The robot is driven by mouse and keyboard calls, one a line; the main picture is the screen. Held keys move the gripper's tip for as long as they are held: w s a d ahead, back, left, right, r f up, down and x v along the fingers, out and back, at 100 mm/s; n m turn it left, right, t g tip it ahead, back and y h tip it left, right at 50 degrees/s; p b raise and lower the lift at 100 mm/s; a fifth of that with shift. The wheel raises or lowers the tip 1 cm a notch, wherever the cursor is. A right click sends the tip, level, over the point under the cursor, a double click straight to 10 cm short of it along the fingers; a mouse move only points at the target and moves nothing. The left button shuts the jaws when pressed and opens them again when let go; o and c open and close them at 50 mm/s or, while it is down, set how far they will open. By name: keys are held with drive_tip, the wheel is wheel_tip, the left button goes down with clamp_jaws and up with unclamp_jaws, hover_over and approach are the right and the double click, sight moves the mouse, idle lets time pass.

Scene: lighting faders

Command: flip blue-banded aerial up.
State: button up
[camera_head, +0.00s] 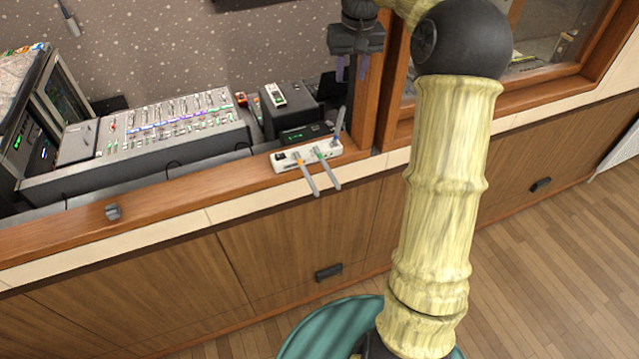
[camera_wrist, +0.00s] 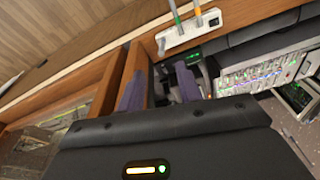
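A white box (camera_head: 290,160) with three grey aerials sits on the wooden ledge left of the window post. The orange-banded aerial (camera_head: 308,177) and the green-banded aerial (camera_head: 328,172) slope down over the ledge's front edge. The aerial at the box's right end, with a bluish band at its base (camera_head: 339,122), points up, leaning slightly right. In the wrist view the white box (camera_wrist: 189,33) is at the top, its blue end partly unclear. My gripper (camera_head: 352,69) is open and empty, its purple fingers apart, above and behind the box near the post. It also shows in the wrist view (camera_wrist: 160,88).
A mixing console (camera_head: 170,125) stands left of the box. A dark box (camera_head: 290,108) with a small white device on top is behind it. The wooden window post (camera_head: 372,105) stands close right of the aerials. The ledge left of the box is mostly clear.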

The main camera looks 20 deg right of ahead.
drive_tip(key=shift+s+r, duration=0.2)
drive_tip(key=shift+r, duration=0.6)
drive_tip(key=shift+s+r, duration=0.15)
drive_tip(key=shift+r, duration=0.65)
drive_tip(key=shift+c, duration=1.4)
drive_tip(key=shift+a+f, duration=0.15)
drive_tip(key=shift+f, duration=0.1)
drive_tip(key=c, duration=0.3)
drive_tip(key=shift+n, duration=0.4)
drive_tip(key=s+a+f+b, duration=0.1)
drive_tip(key=f, duration=0.1)
drive_tip(key=s+a+f+b, duration=0.1)
drive_tip(key=a+f, duration=0.1)
drive_tip(key=f, duration=0.1)
drive_tip(key=s+a+f+b, duration=0.1)
drive_tip(key=a+f, duration=0.1)
drive_tip(key=shift+f, duration=0.4)
clamp_jaws()
drive_tip(key=s+a+f+b, duration=0.2)
drive_tip(key=s+f+b, duration=0.1)
drive_tip(key=s+f, duration=0.6)
drive_tip(key=s+a+f+b, duration=0.2)
drive_tip(key=s+f+b, duration=0.1)
drive_tip(key=s+f, duration=0.7)
drive_tip(key=shift+s+a+f+t, duration=0.2)
drive_tip(key=shift+a+f+t, duration=0.2)
drive_tip(key=shift+f, duration=0.5)
